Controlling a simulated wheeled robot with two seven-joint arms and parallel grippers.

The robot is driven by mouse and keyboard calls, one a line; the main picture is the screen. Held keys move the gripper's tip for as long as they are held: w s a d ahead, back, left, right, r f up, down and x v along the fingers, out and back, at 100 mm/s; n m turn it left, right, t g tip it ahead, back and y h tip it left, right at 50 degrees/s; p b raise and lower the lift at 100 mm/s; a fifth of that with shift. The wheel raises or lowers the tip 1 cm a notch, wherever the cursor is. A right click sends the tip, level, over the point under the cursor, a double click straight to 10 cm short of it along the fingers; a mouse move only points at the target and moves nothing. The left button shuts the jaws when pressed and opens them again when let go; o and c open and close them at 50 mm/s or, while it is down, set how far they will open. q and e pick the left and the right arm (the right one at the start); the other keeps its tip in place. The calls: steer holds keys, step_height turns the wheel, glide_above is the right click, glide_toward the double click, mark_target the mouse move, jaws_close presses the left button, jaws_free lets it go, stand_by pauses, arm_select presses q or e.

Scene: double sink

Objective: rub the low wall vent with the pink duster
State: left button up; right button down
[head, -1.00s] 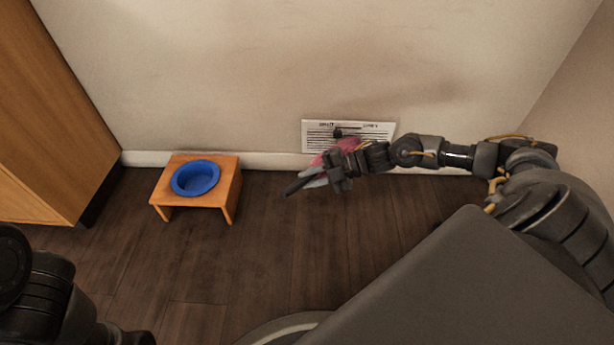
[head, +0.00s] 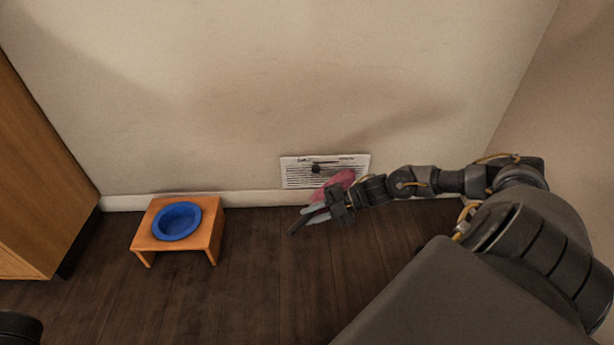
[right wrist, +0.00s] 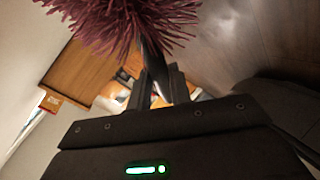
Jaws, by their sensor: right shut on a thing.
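My right gripper (head: 308,218) is in front of the wall, a little below the vent in the head view, shut on the pink duster (head: 342,182). The duster's pink head overlaps the vent's lower right part; I cannot tell whether it touches. In the right wrist view its bristles (right wrist: 125,20) fill the top, above the fingers (right wrist: 160,88). The duster's handle is mostly hidden. My left gripper is out of view.
A small wooden stand (head: 149,241) with a blue bowl (head: 176,221) is on the floor left of the vent. A wooden cabinet (head: 35,180) stands at far left. A side wall (head: 560,110) rises at right. Dark floor (head: 265,290) between is clear.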

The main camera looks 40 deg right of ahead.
steer(key=shift+w, duration=0.1)
stand_by(0.3)
steer(key=w+a+p, duration=0.2)
steer(key=w+a, duration=0.8)
steer(key=a, duration=0.3)
steer(key=shift+a+p, duration=0.15)
steer(key=shift+p, duration=0.15)
stand_by(1.7)
